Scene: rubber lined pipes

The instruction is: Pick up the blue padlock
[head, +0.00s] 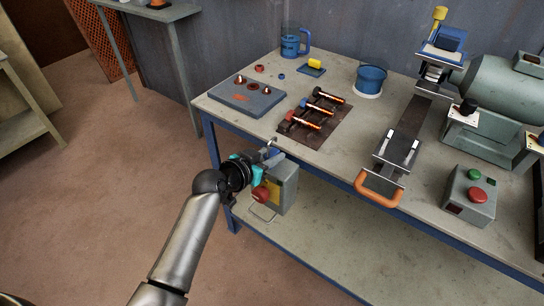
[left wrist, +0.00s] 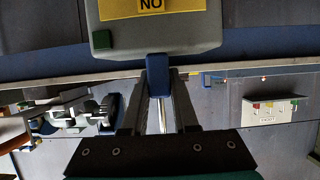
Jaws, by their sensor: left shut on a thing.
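The blue padlock (left wrist: 157,76) shows in the left wrist view, between the two fingers of my left gripper (left wrist: 159,84). The fingers are shut on it, and a thin metal rod, perhaps its shackle, shows below it between the fingers. In the head view my left gripper (head: 262,158) is at the table's front edge, beside the grey switch box with a red handle. The padlock cannot be made out clearly there. I cannot tell whether the padlock still touches the box. My right gripper is not in view.
The grey box (head: 286,186) with a red knob (head: 260,194) and yellow label is close by my gripper, at the table's front. On the table (head: 235,131) are a grey panel (head: 262,101), a brown rack (head: 328,129), a blue pot (head: 371,79) and an orange-handled machine (head: 379,188).

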